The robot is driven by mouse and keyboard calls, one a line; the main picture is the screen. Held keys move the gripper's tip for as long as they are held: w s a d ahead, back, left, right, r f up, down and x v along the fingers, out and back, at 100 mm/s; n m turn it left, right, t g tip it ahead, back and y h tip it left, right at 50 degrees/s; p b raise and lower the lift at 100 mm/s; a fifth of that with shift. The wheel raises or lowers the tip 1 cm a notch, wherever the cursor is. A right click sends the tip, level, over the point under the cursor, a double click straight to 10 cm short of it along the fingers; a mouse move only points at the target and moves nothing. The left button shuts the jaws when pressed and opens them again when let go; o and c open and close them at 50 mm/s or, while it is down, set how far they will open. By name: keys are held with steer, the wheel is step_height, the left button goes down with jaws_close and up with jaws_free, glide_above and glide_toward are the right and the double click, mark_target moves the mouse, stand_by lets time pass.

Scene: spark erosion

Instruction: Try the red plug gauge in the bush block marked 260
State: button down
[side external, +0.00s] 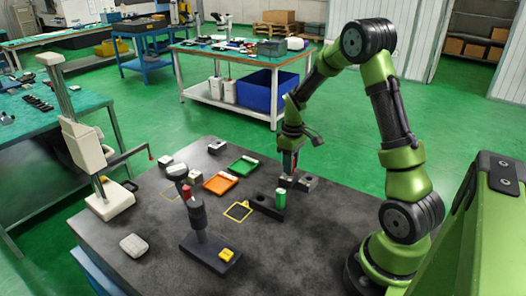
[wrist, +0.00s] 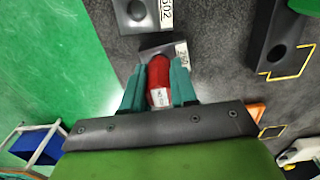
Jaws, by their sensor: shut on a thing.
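My gripper (wrist: 158,88) is shut on the red plug gauge (wrist: 158,76), which sits between the teal fingers with a small white label on it. In the side view my gripper (side external: 291,163) points down at the table's far right part. The bush block marked 260 (wrist: 150,42) lies at the gauge's far end in the wrist view, partly hidden by the gauge and fingers. In the side view this block (side external: 285,183) is under the gripper. I cannot tell whether the gauge's tip is in the bore or just above it.
Another bush block (wrist: 133,22), its label seemingly 302, stands close beyond the 260 block. A dark holder (side external: 262,205) with a green plug gauge (side external: 280,198) stands close by. Green (side external: 243,166) and orange (side external: 220,183) trays and a black stand (side external: 210,254) are farther left.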

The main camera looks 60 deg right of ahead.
steer(key=shift+r, duration=0.1)
steer(key=shift+r, duration=2.45)
